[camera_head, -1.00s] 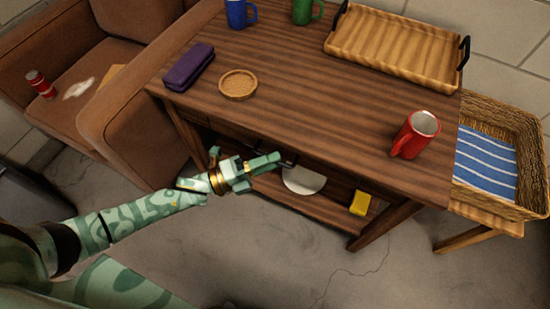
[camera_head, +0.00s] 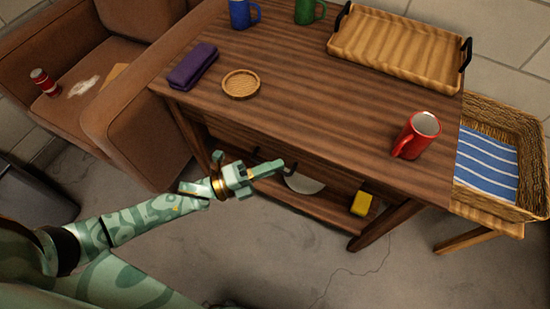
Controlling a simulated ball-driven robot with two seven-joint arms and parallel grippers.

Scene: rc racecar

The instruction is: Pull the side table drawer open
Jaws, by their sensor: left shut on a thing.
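The wooden side table (camera_head: 320,95) fills the middle of the view. Its drawer is under the front edge of the tabletop and mostly hidden by that edge and my gripper. My pale green left gripper (camera_head: 270,170) is at the drawer's front, shut on the dark drawer handle (camera_head: 291,165), which shows only in part. The drawer front appears to stand out a little from under the tabletop; how far is hard to tell. My right gripper is not in view.
On the tabletop are a red mug (camera_head: 417,135), a round coaster (camera_head: 241,84), a purple case (camera_head: 192,66), blue (camera_head: 240,14) and green (camera_head: 307,11) mugs and a tray (camera_head: 400,48). The lower shelf holds a white plate (camera_head: 304,184) and yellow sponge (camera_head: 361,203). Floor in front is clear.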

